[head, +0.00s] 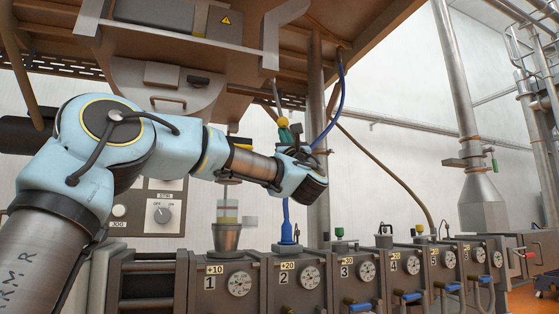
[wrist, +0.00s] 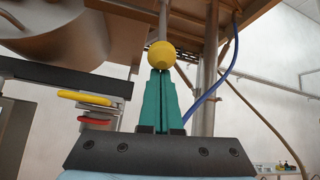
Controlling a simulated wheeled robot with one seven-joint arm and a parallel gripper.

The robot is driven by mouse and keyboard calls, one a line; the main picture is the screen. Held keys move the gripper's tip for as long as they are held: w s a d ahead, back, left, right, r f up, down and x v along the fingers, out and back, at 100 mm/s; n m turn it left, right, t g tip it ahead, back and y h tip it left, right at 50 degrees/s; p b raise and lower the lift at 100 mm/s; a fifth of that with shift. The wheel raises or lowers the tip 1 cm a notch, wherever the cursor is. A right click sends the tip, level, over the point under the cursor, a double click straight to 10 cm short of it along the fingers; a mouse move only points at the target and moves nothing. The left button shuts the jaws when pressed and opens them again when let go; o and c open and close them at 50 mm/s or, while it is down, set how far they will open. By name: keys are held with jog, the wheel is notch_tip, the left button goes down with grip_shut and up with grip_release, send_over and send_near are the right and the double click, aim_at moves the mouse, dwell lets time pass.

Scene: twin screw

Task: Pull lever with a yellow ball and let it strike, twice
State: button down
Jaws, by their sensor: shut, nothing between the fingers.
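The yellow ball (head: 283,121) hangs at the lower end of a thin metal lever rod (head: 275,95) under the brown overhead frame. In the wrist view the ball (wrist: 161,53) is straight ahead, just beyond my fingertips, with its lever rod (wrist: 163,18) rising above it. My gripper (wrist: 160,73) has teal fingers pressed together with nothing between them. In the head view my gripper (head: 284,132) points up, its tips right under the ball. I cannot tell whether the tips touch the ball.
Several numbered grey units (head: 228,285) with gauges stand in a row below. A metal cup (head: 227,237) sits on unit 1. A blue hose (head: 335,110) hangs right of the ball beside a metal post (head: 318,90). A yellow disc (wrist: 85,97) and red disc (wrist: 95,120) are at left.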

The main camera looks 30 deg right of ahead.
jog(key=s+b, duration=0.1)
jog(key=s+r+b, duration=0.1)
jog(key=shift+s+a, duration=0.15)
jog(key=shift+s, duration=0.15)
jog(key=shift+s+r+b, duration=0.35)
jog(key=shift+s+r, duration=0.15)
jog(key=shift+r, duration=0.15)
notch_tip(320, 180, down, 5)
jog(key=w+d+b, duration=0.1)
jog(key=w+b, duration=0.2)
jog(key=b, duration=0.2)
jog(key=s+a+f+b, duration=0.1)
jog(key=s+f+b, duration=0.2)
jog(key=s, duration=0.5)
jog(key=shift+a, duration=0.3)
jog(key=shift+f, duration=0.15)
